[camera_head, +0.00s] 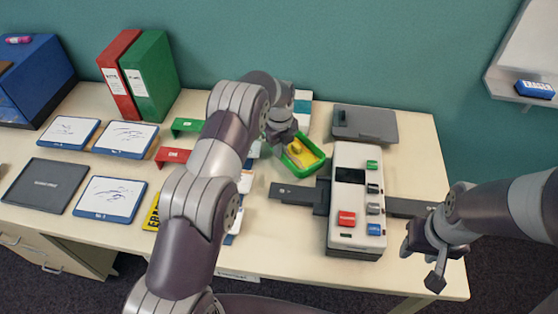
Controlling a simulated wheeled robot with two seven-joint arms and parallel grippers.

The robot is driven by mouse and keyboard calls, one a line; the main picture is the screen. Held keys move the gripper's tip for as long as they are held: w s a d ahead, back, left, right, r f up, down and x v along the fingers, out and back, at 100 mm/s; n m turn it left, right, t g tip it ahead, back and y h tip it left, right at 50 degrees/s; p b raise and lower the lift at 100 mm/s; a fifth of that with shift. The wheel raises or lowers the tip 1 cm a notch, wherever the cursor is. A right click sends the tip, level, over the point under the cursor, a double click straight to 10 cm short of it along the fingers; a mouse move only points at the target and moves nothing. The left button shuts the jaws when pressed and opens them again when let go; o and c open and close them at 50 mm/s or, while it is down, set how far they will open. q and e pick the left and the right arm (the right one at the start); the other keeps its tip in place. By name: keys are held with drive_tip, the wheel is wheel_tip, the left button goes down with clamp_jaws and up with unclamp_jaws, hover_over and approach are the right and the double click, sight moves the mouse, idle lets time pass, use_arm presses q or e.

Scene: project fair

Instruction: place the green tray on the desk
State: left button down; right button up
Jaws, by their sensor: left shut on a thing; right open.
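The green tray (318,163) is a small open tray with something yellow inside it, near the middle of the desk (285,245). My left gripper (284,140) is shut on the tray's left far side. The tray looks tilted, and I cannot tell whether it touches the desk top. My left arm hides part of the desk to the left of it. My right gripper (432,262) is open and empty by the desk's front right edge.
A white device with coloured buttons (346,205) stands right of the tray, with a dark grey case (364,123) behind it. Red (120,75) and green binders (152,75), small whiteboards (110,198) and a blue box (38,75) occupy the left. Bare desk shows in front of the tray.

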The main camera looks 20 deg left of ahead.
use_arm(q)
wheel_tip(320, 180, down, 4)
drive_tip(key=shift+f, duration=0.1)
